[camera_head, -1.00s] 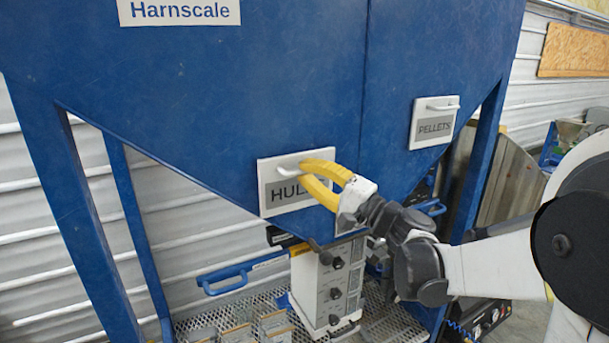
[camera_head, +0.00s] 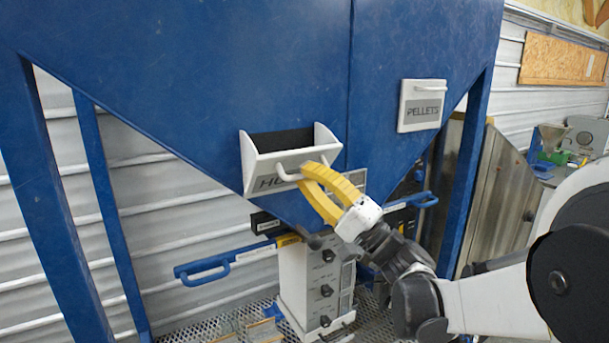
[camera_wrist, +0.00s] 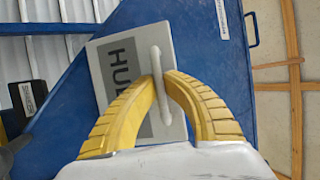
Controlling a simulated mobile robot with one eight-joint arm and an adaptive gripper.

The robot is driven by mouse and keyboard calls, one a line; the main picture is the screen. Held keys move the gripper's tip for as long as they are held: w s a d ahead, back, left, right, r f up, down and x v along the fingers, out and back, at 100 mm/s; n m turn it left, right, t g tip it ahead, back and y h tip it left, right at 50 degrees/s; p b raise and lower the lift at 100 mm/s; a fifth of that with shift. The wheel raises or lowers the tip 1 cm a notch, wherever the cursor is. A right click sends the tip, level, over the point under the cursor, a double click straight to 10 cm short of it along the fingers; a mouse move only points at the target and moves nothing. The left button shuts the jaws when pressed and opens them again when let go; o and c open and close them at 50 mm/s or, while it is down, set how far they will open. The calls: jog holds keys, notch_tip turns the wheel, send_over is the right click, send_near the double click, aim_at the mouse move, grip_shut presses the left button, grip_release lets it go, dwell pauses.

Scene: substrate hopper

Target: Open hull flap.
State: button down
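The hull flap (camera_head: 255,181) is a white panel with a grey label on the left part of the blue hopper (camera_head: 230,80). It is tilted outward at the top, with white side walls and a dark opening behind it. Its white handle (camera_head: 287,172) is at my gripper (camera_head: 305,170). In the wrist view the flap (camera_wrist: 103,62) shows its partly hidden label, and the yellow fingers of my gripper (camera_wrist: 160,78) come together around the handle bar (camera_wrist: 155,62).
A shut pellets flap (camera_head: 422,106) is at the right on the hopper. Below stand a grey control box (camera_head: 318,280) with knobs and a blue handle bar (camera_head: 205,272). Blue legs (camera_head: 110,215) flank the space under the hopper.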

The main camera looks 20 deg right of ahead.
jog(key=shift+f, duration=0.1)
dwell(0.3)
jog(key=c, duration=1.5)
grip_release()
jog(key=shift+s, duration=0.1)
jog(key=v, duration=1.2)
